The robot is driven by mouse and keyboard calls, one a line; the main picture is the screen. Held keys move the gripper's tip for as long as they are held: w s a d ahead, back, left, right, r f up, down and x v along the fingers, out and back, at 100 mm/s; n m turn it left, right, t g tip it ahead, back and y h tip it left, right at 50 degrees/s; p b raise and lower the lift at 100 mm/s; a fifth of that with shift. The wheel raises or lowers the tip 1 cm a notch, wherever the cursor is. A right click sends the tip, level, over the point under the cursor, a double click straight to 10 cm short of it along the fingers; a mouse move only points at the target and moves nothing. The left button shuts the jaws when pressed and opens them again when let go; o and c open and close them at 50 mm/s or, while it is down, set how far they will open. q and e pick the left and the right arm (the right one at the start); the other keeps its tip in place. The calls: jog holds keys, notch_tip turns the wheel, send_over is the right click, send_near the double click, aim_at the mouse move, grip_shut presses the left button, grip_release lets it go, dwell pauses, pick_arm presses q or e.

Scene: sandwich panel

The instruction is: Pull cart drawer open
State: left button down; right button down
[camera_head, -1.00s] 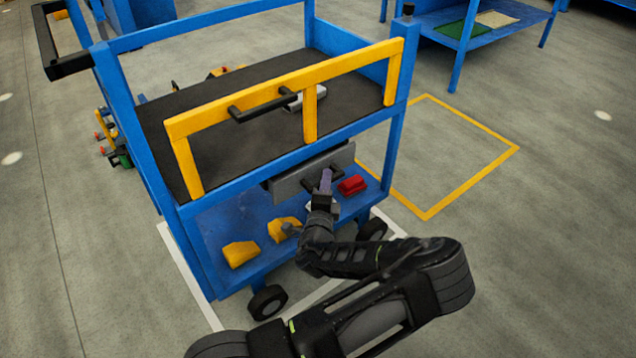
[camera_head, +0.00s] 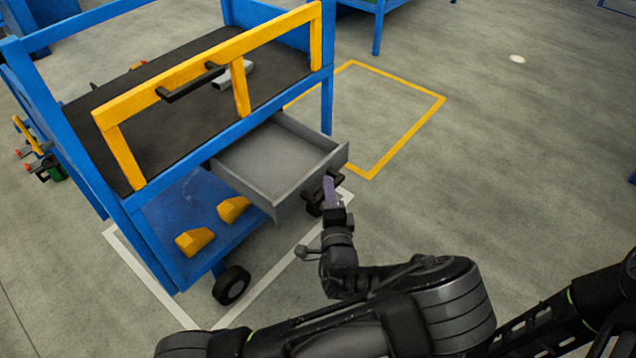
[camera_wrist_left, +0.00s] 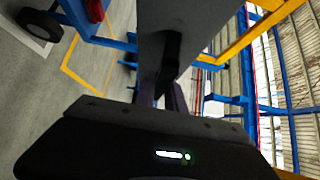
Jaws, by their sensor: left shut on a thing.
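The grey cart drawer (camera_head: 275,160) stands pulled out of the blue cart (camera_head: 260,130), below its dark shelf. Its inside shows and looks empty. My left gripper (camera_head: 330,190) is at the drawer's front, shut on the black drawer handle (camera_head: 315,202). In the left wrist view, the gripper fingers (camera_wrist_left: 167,92) meet the dark handle (camera_wrist_left: 171,52) on the grey drawer front (camera_wrist_left: 188,22). The gripped part of the handle is partly hidden by the fingers. My right gripper is not in view.
A yellow rail (camera_head: 210,62) with a black handle runs above the drawer. Yellow blocks (camera_head: 194,241) lie on the cart's lower shelf. A wheel (camera_head: 231,285) stands at the near corner. Open grey floor (camera_head: 500,170) with a yellow outline lies to the right.

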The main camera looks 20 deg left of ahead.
pick_arm(q)
jog(key=c, duration=1.4)
grip_release()
jog(key=p+v, duration=0.1)
jog(key=v, duration=0.6)
jog(key=shift+s+d, duration=0.2)
jog(key=shift+s, duration=0.15)
jog(key=shift+f, duration=0.1)
